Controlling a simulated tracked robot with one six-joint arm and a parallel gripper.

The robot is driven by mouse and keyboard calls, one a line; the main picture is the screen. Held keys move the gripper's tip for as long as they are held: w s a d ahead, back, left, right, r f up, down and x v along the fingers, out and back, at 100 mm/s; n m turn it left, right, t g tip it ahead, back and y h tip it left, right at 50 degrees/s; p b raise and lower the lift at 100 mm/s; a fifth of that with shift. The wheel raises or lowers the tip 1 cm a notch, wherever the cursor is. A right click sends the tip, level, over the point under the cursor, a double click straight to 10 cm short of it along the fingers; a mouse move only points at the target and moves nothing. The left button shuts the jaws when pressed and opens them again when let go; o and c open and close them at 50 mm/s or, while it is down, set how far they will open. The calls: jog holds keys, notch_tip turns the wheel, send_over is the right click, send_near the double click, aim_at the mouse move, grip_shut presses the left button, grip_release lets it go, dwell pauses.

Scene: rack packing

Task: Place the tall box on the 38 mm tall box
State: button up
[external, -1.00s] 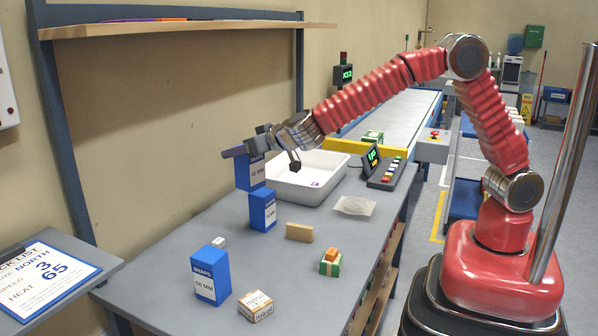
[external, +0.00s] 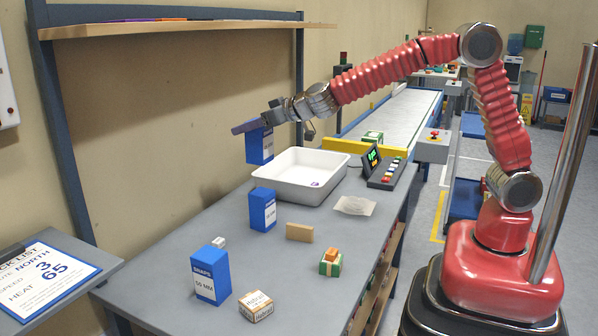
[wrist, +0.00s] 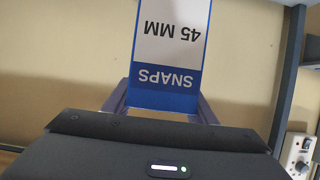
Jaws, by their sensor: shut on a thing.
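My gripper (external: 253,125) is shut on a blue box with a white label (external: 262,148) and holds it upright in the air near the white bin's back left. In the wrist view the label of this held box (wrist: 170,40) reads SNAPS 45 MM, upside down, between the two fingers. A second blue box (external: 262,209) stands upright on the table below and in front; its label is too small to read surely. A third, larger blue SNAPS box (external: 210,275) stands nearer the front; its number looks like 50 or 60 MM.
A white bin (external: 325,198) stands behind the second blue box. A tan block (external: 299,232), a green box with an orange top (external: 331,262), a small carton (external: 256,306) and a small white item (external: 218,242) stand around. An overhead shelf (external: 180,28) is along the wall.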

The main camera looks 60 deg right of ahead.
aim_at(250, 158)
jog(key=shift+f, duration=2.9)
jog(key=shift+f, duration=2.1)
jog(key=o, duration=1.3)
jog(key=shift+f, duration=0.1)
